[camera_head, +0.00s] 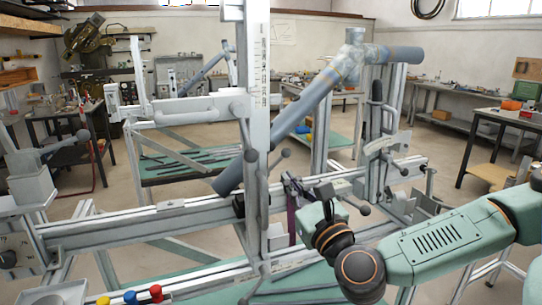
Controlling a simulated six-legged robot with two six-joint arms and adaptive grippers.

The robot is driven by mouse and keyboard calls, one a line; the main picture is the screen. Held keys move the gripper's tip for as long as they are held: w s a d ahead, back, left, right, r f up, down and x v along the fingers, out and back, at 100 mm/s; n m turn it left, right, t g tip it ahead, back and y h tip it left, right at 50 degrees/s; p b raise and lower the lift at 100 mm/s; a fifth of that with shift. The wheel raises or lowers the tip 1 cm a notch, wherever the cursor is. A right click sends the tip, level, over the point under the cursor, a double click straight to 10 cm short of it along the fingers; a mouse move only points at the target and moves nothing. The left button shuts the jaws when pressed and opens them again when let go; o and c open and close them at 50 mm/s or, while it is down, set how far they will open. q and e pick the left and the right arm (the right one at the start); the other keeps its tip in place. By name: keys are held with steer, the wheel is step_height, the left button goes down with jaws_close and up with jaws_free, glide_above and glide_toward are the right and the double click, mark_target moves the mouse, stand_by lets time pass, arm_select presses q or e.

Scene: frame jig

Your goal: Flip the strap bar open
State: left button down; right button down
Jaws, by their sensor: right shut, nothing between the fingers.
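The frame jig (130,222) is a silver rail structure that holds a grey-blue tube assembly (310,103) slanting up to the right. I cannot tell for sure which part is the strap bar; a light horizontal bar (190,108) lies across the jig left of the tall upright (257,85). My right gripper (297,188) reaches in from the right, just right of the upright and below the slanting tube. Its fingers are small and dark, shut and empty, and partly lost among jig parts. Whether they touch anything is unclear. My left gripper is not in view.
Ball-ended levers (280,155) stick out near the upright close to my right gripper. A purple post (292,222) stands just below it. Red, blue and yellow knobs (130,297) are at the bottom left. Workbenches (500,118) stand farther back, with open floor between.

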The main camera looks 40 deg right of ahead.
steer(key=shift+d, duration=0.1)
steer(key=b+x, duration=0.4)
steer(key=x, duration=0.6)
stand_by(0.6)
